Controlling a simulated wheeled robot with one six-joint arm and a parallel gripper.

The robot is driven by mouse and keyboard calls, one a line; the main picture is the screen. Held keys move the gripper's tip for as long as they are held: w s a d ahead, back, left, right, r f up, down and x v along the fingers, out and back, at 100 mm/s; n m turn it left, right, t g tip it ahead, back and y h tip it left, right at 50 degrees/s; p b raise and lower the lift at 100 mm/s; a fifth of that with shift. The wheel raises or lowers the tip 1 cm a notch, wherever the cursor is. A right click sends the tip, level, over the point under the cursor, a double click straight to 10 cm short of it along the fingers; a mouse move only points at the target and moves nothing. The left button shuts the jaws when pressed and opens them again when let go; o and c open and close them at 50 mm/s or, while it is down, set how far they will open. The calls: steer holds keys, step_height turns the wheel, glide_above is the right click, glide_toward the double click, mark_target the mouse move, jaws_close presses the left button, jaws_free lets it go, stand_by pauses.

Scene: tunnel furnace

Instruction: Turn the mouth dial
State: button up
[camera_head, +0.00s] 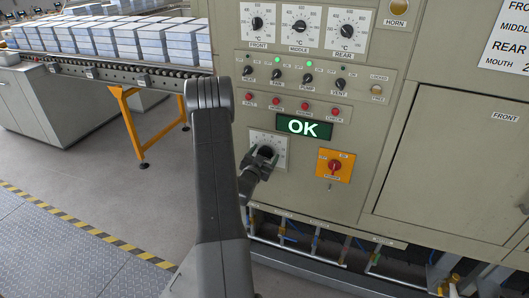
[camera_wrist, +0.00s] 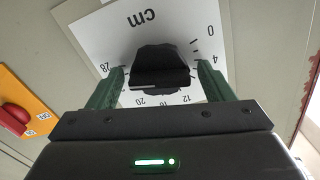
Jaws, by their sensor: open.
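The mouth dial is a black knob (camera_wrist: 160,62) on a white scale plate marked "cm" (camera_wrist: 110,30) with numbers around it. My gripper (camera_wrist: 161,69) is open, with one green finger on each side of the knob. Gaps show between the fingers and the knob, and nothing is gripped. In the head view, my gripper (camera_head: 262,160) is at the white dial plate (camera_head: 282,143), low on the panel, and partly covers it. The knob's exact pointer reading is hard to tell.
A green "OK" display (camera_head: 303,126) is above right of the dial. A yellow switch plate with a red knob (camera_head: 335,165) is to the right. Three temperature dials (camera_head: 300,26) are higher up. Pipes run below the panel. A brick-laden conveyor (camera_head: 110,75) is at left.

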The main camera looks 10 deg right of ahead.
steer(key=shift+w+d, duration=0.2)
steer(key=c, duration=1)
steer(key=shift+o, duration=0.3)
